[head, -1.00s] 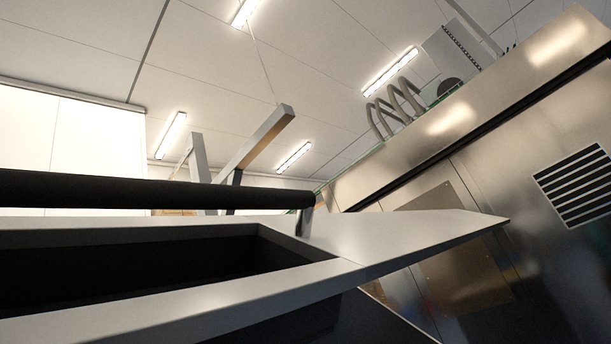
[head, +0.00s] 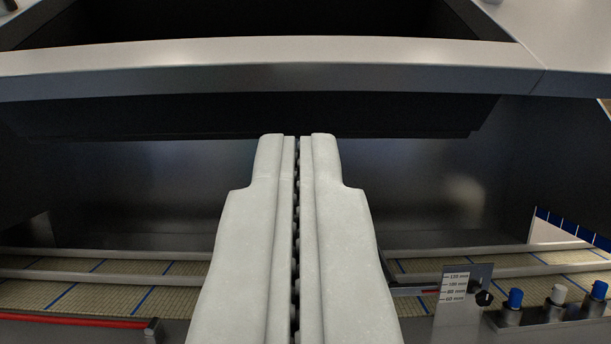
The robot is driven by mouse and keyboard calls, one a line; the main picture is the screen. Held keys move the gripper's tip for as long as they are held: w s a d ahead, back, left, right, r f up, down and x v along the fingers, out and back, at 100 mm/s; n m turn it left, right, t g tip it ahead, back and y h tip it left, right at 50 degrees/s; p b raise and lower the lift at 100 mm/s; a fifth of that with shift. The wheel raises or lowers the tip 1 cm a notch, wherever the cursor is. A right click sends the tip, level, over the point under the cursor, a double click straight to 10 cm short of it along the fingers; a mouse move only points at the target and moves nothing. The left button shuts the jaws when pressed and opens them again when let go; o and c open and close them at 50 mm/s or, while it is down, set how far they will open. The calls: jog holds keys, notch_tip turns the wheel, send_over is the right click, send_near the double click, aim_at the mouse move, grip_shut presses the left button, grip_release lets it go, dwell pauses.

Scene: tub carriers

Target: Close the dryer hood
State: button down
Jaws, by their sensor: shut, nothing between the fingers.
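The dryer hood (head: 270,78) spans the upper part of the head view. Its grey front edge runs from side to side, and a dark opening shows above that edge. Under it is a dark space, open towards me, above a belt. My gripper (head: 297,140) is in the middle of the view, its two pale fingers shut together with nothing between them. The fingertips overlap the dark underside of the hood in the picture. I cannot tell whether they touch it. No handle shows in this view.
A mesh belt (head: 190,268) with blue lines lies below, with pale rails across it. A red bar (head: 75,320) is at the lower left.

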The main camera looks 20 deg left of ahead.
aim_at(296, 118)
jog(key=shift+x, duration=2.8)
